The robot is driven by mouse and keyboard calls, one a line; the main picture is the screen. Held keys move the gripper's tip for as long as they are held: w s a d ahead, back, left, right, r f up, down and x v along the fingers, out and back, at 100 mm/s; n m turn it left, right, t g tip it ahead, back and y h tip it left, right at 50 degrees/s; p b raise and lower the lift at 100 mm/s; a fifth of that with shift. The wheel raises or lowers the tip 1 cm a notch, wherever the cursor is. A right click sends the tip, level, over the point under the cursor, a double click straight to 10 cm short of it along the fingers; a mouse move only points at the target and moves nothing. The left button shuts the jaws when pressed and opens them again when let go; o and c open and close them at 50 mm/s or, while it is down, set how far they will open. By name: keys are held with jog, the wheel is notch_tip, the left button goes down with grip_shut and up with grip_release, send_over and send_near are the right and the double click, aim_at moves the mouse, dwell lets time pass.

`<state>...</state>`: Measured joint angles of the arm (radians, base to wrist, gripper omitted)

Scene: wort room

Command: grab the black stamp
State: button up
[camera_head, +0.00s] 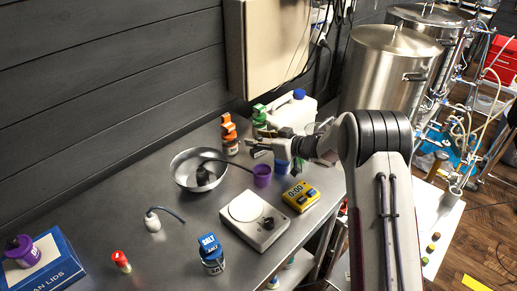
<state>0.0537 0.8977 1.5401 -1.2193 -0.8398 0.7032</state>
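No black thing can be surely told as the stamp at this size. A small dark object (203,175) sits inside the metal bowl (181,181) on the grey counter. Another small black object (268,223) is at the right front of the white scale (246,221). A dark-topped purple item (20,250) stands on the blue and white box at the far left. My gripper (250,147) is above the counter, right of the bowl and behind the purple cup. It points left, its fingers look apart, and nothing shows between them.
Near my gripper stand a purple cup (262,176), orange-capped bottle (229,136), green-capped bottle (259,116) and white jug (294,110). A yellow timer (300,195), salt jar (211,256), white dropper bottle (152,222) and red-capped vial (121,262) are nearer. The left middle counter is clear.

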aim_at(259, 136)
dwell(0.3)
grip_shut()
jog(key=shift+r, duration=5)
